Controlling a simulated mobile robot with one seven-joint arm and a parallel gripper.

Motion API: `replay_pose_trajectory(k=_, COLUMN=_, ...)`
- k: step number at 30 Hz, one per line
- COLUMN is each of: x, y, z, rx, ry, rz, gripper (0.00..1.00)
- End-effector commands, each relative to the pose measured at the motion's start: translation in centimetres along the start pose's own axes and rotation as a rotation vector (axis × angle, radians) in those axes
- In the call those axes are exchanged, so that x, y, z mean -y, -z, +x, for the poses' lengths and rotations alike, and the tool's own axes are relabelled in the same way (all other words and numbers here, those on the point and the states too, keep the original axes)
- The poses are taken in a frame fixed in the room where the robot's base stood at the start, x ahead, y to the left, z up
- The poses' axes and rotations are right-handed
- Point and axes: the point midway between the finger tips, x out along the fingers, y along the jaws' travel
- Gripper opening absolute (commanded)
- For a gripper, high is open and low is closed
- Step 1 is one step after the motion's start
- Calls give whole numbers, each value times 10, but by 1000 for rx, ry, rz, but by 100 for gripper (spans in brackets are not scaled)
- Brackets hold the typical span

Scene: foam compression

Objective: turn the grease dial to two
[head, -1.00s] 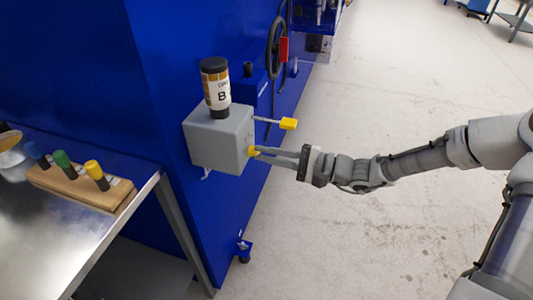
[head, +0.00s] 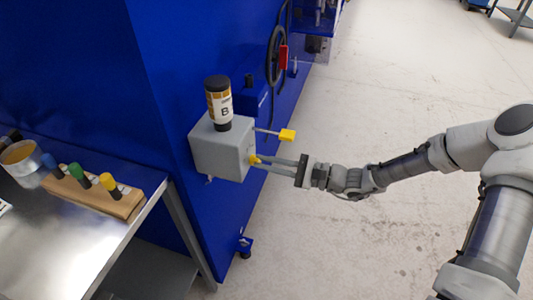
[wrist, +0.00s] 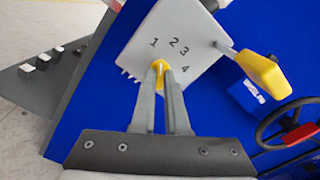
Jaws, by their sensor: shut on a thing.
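The grease box (head: 218,152) is a light grey box on the blue machine's side. Its yellow dial (wrist: 158,66) sits on the face marked 1, 2, 3 and 4 in the wrist view. The dial also shows in the head view (head: 254,160). My gripper (wrist: 160,73) has its two fingers closed around the dial, one on each side. The fingers hide part of the dial, so I cannot tell which number it points to. In the head view my gripper (head: 262,162) reaches the box from the right.
A cartridge marked B (head: 219,103) stands on the box. A yellow-ended lever (head: 287,135) sticks out just above my fingers. A handwheel (head: 275,55) is further along the machine. A metal table (head: 75,230) with a wooden block (head: 125,204) stands left.

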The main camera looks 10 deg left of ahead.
Motion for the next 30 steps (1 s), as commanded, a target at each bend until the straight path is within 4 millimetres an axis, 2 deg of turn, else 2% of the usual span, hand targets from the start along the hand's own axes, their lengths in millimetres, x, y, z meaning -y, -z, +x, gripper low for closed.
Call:
replay_pose_trajectory(k=1, x=2, y=-4, z=0, rx=1, ry=-1, rz=36, gripper=0)
replay_pose_trajectory(k=12, x=0, y=-2, z=0, rx=1, ry=-1, rz=223, gripper=0)
replay_pose_trajectory(k=30, x=0, y=0, z=0, rx=1, ry=0, rz=261, gripper=0)
